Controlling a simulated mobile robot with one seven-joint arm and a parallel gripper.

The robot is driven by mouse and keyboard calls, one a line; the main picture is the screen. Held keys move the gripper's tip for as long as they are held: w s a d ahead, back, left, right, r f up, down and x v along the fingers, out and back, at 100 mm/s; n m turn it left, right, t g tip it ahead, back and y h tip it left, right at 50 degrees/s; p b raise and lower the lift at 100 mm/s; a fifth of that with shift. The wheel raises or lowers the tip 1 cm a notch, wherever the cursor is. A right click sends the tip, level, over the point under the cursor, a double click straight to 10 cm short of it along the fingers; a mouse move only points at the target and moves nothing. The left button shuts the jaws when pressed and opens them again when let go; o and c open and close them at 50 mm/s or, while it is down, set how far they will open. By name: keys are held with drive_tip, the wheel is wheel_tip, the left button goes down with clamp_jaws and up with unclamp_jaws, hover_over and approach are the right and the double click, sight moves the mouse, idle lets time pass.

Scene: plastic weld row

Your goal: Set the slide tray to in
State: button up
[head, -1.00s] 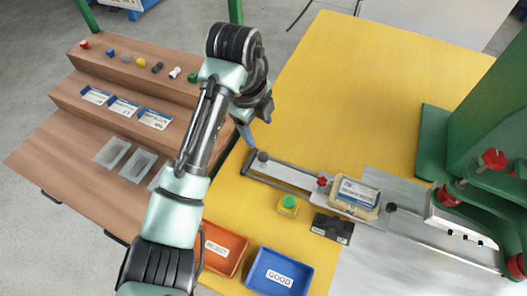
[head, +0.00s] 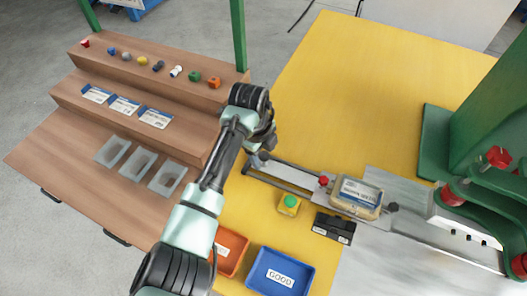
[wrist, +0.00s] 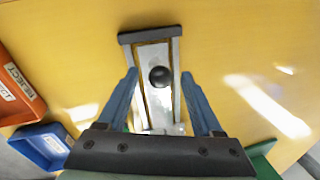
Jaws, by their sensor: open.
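The slide tray (head: 324,195) is a pale metal plate on a long rail (head: 285,184). It carries a clear-lidded box (head: 357,198) with a label and lies toward the rail's right part, before the green press. A round black knob (wrist: 160,76) is near the rail's left end, by the dark end stop (wrist: 150,34). My gripper (head: 258,163) is over that end. In the wrist view its blue fingers are open, one on either side of the knob, with gaps visible. Whether they reach down to the knob's height is unclear.
A green press frame (head: 475,130) stands at the right. A yellow box with a green button (head: 289,204) and a black block (head: 334,228) sit in front of the rail. A blue GOOD bin (head: 280,272) and an orange bin (head: 231,251) are at the front. The yellow table behind is clear.

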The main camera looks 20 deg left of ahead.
clamp_jaws()
idle(0.3)
idle(1.1)
